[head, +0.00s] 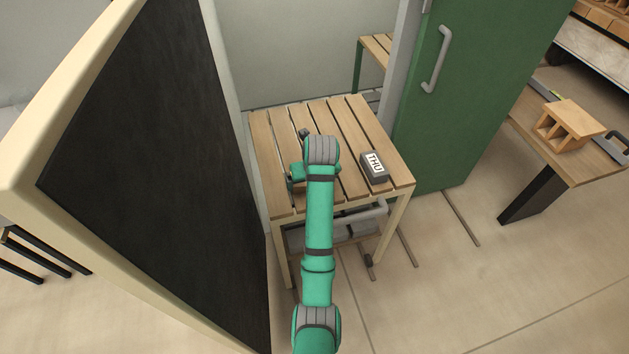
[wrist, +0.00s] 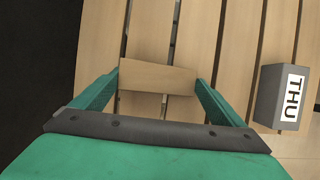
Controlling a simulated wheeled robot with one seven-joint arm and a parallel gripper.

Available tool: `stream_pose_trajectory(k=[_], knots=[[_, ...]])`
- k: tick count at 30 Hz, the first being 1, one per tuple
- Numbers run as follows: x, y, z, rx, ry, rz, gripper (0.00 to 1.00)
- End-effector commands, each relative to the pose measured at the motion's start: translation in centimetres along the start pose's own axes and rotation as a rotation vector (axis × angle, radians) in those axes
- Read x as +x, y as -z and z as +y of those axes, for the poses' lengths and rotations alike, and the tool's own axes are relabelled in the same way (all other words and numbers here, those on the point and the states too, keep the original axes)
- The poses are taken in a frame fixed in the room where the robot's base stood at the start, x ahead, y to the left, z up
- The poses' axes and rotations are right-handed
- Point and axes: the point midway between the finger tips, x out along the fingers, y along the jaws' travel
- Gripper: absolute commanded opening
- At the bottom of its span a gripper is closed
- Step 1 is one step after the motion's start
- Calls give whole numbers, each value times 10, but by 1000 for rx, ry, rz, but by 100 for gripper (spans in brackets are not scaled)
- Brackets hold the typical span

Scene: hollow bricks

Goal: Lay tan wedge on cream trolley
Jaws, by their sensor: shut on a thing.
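The tan wedge (wrist: 157,79) sits between the two green fingers of my gripper (wrist: 157,83) in the wrist view, and the gripper is shut on it. The cream trolley (head: 397,218) has a slatted wooden top and stands in the middle of the head view. My gripper (head: 303,172) is over the left-middle part of that top. The slats (wrist: 98,40) show behind the wedge in the wrist view; whether the wedge touches them I cannot tell.
A grey block marked THU (head: 374,167) lies on the trolley's right side. A large dark panel (head: 150,150) stands close on the left. A green door (head: 455,110) stands behind right. A table at far right holds a wooden hollow brick (head: 570,122).

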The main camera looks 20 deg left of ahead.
Motion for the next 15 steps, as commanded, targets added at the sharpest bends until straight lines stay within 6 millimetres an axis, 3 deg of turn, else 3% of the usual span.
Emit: stream_pose_trajectory(k=[5, 6, 7, 15], knots=[[2, 1, 1, -1, -1, 1, 70], [3, 1, 1, -1, -1, 1, 95], [3, 1, 1, -1, -1, 1, 100], [1, 1, -1, 1, 1, 0, 100]])
